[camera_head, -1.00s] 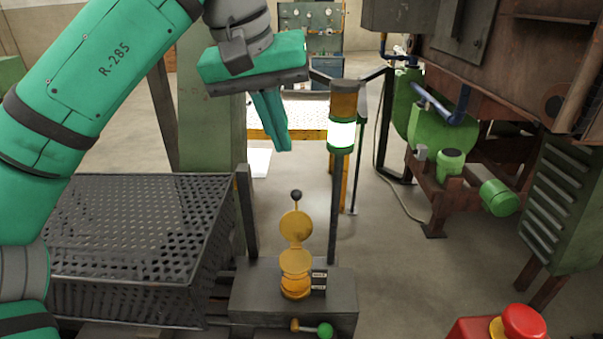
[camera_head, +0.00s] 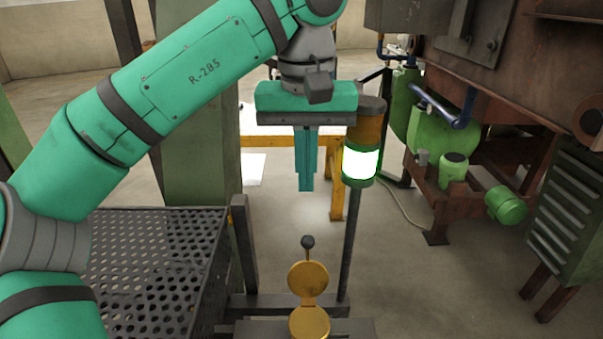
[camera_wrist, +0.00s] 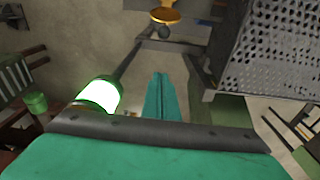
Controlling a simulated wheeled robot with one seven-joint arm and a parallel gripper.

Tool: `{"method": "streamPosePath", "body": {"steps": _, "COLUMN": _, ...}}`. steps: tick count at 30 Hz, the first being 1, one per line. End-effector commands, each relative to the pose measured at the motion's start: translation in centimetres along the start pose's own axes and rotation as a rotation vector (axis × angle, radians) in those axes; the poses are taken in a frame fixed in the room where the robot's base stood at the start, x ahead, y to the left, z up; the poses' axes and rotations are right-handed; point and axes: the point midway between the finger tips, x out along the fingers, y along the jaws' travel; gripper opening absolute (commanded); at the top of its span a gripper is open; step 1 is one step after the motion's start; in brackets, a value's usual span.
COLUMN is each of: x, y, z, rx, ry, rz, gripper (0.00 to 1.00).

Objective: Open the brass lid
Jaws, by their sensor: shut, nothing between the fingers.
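The brass fixture shows two round brass discs joined at a narrow hinge in the head view. The upper disc, which looks like the brass lid (camera_head: 308,278), stands raised behind the lower disc (camera_head: 310,323) and has a dark ball knob (camera_head: 307,242) at its top. In the wrist view the brass lid (camera_wrist: 166,15) is at the top edge, with the knob (camera_wrist: 163,32) below it. My gripper (camera_head: 306,188) points down, shut and empty, above and behind the knob, apart from it. Its fingers (camera_wrist: 158,78) also show together in the wrist view.
A lamp post with a lit green-white beacon (camera_head: 361,164) stands close right of my gripper. A perforated metal basket (camera_head: 160,270) is at left. Rusty furnace machinery (camera_head: 470,120) fills the right. Open floor lies between the post and the machinery.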

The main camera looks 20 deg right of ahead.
Motion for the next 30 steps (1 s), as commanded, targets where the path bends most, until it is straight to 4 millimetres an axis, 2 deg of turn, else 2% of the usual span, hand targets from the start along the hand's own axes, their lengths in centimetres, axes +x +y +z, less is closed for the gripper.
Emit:
{"method": "streamPosePath", "body": {"steps": 13, "x": 8.1, "y": -0.2, "z": 0.1, "rx": -0.001, "ry": -0.001, "rz": 0.002, "gripper": 0.00}}
{"method": "streamPosePath", "body": {"steps": 15, "x": 7.2, "y": -0.3, "z": 1.2, "rx": -0.003, "ry": 0.004, "rz": -0.001, "gripper": 0.00}}
{"method": "streamPosePath", "body": {"steps": 21, "x": 6.5, "y": -0.2, "z": 3.2, "rx": -0.003, "ry": 0.003, "rz": -0.001, "gripper": 0.00}}
{"method": "streamPosePath", "body": {"steps": 30, "x": 6.3, "y": -0.2, "z": 3.8, "rx": -0.003, "ry": 0.002, "rz": 0.000, "gripper": 0.00}}
